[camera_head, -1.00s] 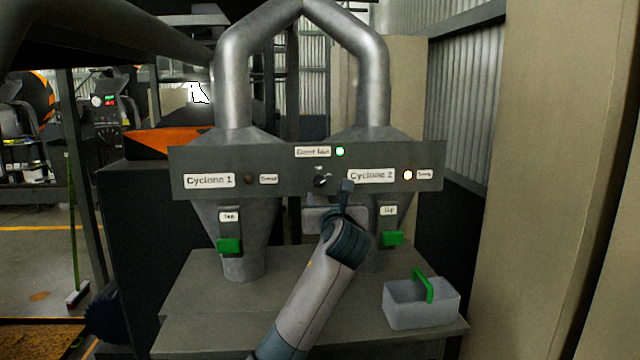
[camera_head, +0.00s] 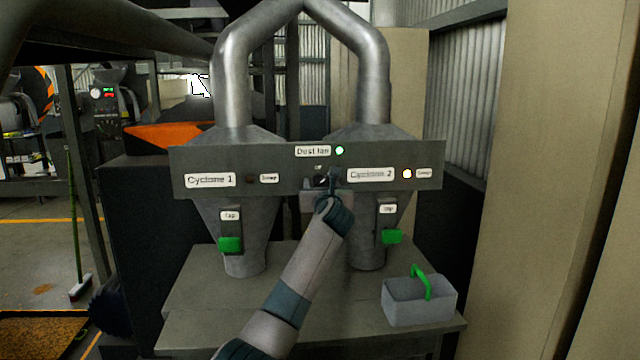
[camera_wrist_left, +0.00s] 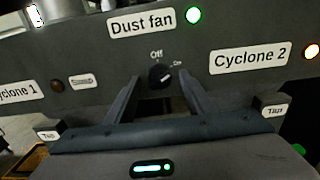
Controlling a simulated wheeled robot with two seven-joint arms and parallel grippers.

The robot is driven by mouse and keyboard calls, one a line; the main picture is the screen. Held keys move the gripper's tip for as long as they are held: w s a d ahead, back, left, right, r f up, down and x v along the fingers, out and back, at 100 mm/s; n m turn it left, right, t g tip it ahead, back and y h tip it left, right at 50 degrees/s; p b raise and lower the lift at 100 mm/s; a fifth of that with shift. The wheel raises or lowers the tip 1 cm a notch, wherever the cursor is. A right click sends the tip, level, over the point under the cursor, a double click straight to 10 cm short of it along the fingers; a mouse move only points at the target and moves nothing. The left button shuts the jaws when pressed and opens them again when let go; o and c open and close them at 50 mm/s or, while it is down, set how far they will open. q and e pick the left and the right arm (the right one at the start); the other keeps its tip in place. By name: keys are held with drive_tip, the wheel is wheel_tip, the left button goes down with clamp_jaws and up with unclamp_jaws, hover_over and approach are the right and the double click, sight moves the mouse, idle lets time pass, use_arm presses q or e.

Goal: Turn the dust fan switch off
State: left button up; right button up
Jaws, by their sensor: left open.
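The dust fan switch is a black rotary knob (camera_wrist_left: 160,76) below the "Dust fan" label (camera_wrist_left: 142,24) on the grey panel (camera_head: 290,160). "Off" is printed above it and "On" to its upper right; the knob's light mark appears to point towards "On". The green lamp (camera_wrist_left: 193,15) beside the label is lit. In the head view the knob (camera_head: 320,181) is partly hidden by my left gripper (camera_head: 331,178). In the left wrist view the open fingers (camera_wrist_left: 158,88) stand on either side of the knob; contact cannot be told. My right gripper is not in view.
Cyclone 1 (camera_head: 236,258) and cyclone 2 (camera_head: 367,255) stand below the panel, each with a green tap handle. A grey bin (camera_head: 418,303) with a green handle sits on the right of the table (camera_head: 205,330). The Cyclone 2 lamp (camera_head: 407,173) is lit.

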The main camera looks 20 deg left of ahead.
use_arm(q)
drive_tip(key=shift+w, duration=0.15)
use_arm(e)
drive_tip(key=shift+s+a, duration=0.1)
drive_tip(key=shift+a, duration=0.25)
use_arm(q)
drive_tip(key=shift+c, duration=0.7)
drive_tip(key=c, duration=0.9)
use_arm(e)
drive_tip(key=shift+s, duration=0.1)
